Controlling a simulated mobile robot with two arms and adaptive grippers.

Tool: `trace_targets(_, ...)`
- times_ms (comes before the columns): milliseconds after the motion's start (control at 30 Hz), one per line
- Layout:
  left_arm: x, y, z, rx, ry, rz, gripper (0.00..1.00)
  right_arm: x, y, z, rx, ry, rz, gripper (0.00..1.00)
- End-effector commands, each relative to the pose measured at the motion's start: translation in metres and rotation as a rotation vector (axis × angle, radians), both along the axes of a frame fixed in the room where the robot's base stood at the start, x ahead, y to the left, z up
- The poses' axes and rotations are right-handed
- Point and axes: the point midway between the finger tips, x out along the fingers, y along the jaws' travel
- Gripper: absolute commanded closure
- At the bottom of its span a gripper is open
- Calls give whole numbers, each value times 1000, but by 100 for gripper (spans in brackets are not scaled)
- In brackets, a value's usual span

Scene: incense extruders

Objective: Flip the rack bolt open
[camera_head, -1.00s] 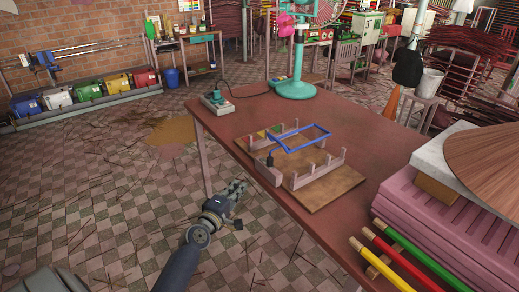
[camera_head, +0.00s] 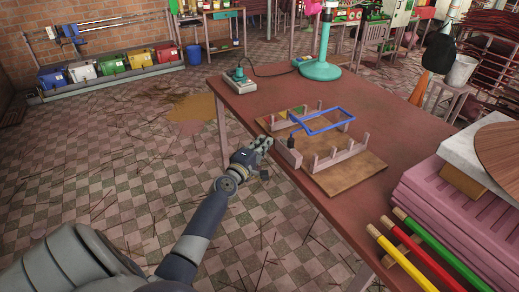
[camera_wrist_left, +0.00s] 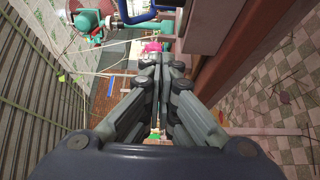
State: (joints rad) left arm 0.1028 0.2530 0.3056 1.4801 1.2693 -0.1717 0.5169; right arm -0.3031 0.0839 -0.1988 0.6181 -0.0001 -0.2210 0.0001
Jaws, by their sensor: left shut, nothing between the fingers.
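The rack sits on a brown wooden board (camera_head: 352,176) on the red-brown table, with pale pink posts and rails (camera_head: 338,155) and a blue rectangular frame (camera_head: 328,121) tilted over it. A small dark upright piece, possibly the bolt (camera_head: 291,142), stands at the rack's left end by a pink block (camera_head: 288,156). My left gripper (camera_head: 265,143) is shut and empty, just left of that block at the table's edge. It appears apart from the rack. The left wrist view shows its closed fingers (camera_wrist_left: 160,68), with part of the blue frame (camera_wrist_left: 140,14) above. My right gripper is not in view.
The table (camera_head: 251,101) carries a grey-green switch box (camera_head: 239,82) and a teal fan base (camera_head: 320,71) behind the rack. Pink stacked slabs (camera_head: 458,217) and yellow, red and green rods (camera_head: 402,258) fill the near right. Checkered floor lies open to the left.

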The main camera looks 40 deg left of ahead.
Motion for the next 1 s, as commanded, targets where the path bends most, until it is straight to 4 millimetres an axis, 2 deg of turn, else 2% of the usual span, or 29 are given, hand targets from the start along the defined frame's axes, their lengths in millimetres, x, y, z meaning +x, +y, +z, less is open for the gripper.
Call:
trace_targets(100,22,4,0,0,-1,0,100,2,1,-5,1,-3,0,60)
trace_targets(267,47,8,-1,1,-1,-1,100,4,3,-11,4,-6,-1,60)
trace_targets(333,44,-6,3,-3,2,-3,100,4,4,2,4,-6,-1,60)
trace_targets(533,40,-27,1,-1,2,-1,100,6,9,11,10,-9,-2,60)
trace_targets(1000,38,-34,-1,-1,1,-2,100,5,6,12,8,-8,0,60)
